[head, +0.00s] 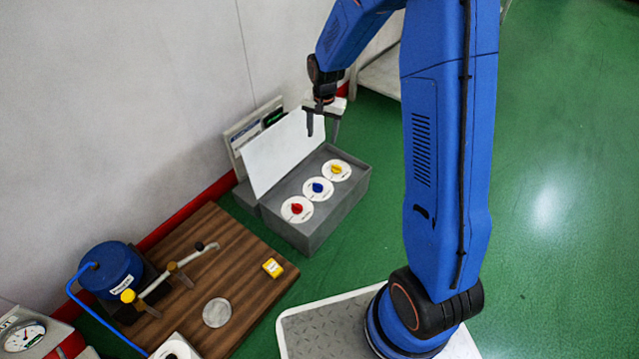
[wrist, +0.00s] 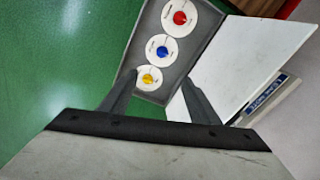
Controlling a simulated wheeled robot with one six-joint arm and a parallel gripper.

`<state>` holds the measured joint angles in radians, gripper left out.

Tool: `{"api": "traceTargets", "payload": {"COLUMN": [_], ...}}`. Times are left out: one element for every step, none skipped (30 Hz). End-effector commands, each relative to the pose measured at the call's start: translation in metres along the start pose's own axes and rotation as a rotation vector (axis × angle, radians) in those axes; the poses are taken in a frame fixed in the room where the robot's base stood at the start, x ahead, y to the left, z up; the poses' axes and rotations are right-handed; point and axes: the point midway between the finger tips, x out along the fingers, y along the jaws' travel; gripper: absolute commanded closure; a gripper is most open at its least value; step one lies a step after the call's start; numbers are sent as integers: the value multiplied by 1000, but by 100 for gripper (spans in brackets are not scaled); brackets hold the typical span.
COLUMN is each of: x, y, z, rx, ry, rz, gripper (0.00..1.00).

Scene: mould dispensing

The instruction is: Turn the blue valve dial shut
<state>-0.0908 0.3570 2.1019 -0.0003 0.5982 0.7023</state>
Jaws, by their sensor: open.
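The blue valve dial (head: 318,188) is the middle of three dials on white discs in a grey box, between a red dial (head: 296,209) and a yellow dial (head: 337,169). It also shows in the wrist view (wrist: 162,53), beyond the yellow dial (wrist: 148,78). My gripper (head: 322,138) is above the box's far end, near the raised white lid, apart from the dials. In the wrist view its two fingers (wrist: 157,95) are spread with nothing between them that they touch.
The grey box (head: 325,226) has its white lid (head: 285,150) standing open on the wall side. Green floor to the right is clear.

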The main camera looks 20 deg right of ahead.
Motion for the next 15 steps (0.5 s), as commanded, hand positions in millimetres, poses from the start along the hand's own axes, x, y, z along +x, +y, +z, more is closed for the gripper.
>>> {"api": "traceTargets", "payload": {"x": [19, 28, 40, 50, 60, 73, 82, 91, 102, 110, 118, 126, 132, 136, 142], "y": [-5, -8, -12, -14, -17, -20, -22, -24, -27, -28, -30, -31, -32, -33, -34], "z": [-3, -5, -7, -9, -10, -12, -13, -14, -15, -16, -17, -17, -17, -18, -18], "rx": [14, 25, 38, 49, 59, 72, 83, 91, 104, 112, 119, 129, 135, 140, 145], "ry": [-11, -15, -21, -25, -29, -34, -38, -41, -45, -48, -50, -53, -55, -57, -59], "rz": [9, 13, 18, 22, 25, 30, 34, 38, 42, 45, 47, 51, 53, 55, 57], "gripper": [44, 44, 44, 44, 44, 44, 44, 44, 44, 44, 44, 44, 44, 44, 44]}}
